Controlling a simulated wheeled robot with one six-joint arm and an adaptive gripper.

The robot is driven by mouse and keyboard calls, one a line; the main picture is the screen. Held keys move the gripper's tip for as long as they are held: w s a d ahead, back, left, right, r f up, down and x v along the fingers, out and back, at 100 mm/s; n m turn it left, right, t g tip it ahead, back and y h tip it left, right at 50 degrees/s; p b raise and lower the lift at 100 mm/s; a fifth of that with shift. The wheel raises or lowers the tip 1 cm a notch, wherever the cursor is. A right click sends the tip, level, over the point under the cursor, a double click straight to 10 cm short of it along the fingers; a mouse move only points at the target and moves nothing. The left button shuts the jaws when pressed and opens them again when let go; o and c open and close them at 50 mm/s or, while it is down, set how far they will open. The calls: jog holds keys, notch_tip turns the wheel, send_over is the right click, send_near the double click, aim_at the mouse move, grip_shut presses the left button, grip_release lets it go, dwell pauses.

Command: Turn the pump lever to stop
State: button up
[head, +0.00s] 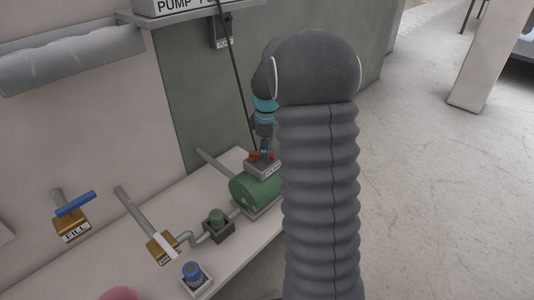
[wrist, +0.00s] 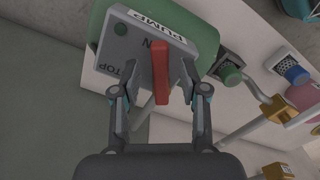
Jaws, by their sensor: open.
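The pump lever (wrist: 160,75) is a red bar on a grey switch box (wrist: 120,48) marked PUMP. In the wrist view it stands nearly upright, beside a partly hidden label ending in N. The word STOP is to its left. The box sits on the green pump (head: 252,192), which also shows in the wrist view (wrist: 103,22). My gripper (wrist: 158,80) is open, with one finger on each side of the lever and a visible gap to both. In the head view my arm hides part of the box and pump.
Left of the pump in the head view are a blue-handled FILL valve (head: 75,204), another brass valve (head: 163,247), a green knob (head: 217,217) and a blue knob (head: 192,272) on the bench. A dark cable hangs past my wrist. Open floor lies to the right.

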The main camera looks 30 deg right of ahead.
jog(key=shift+f, duration=0.4)
jog(key=shift+c, duration=0.3)
grip_shut()
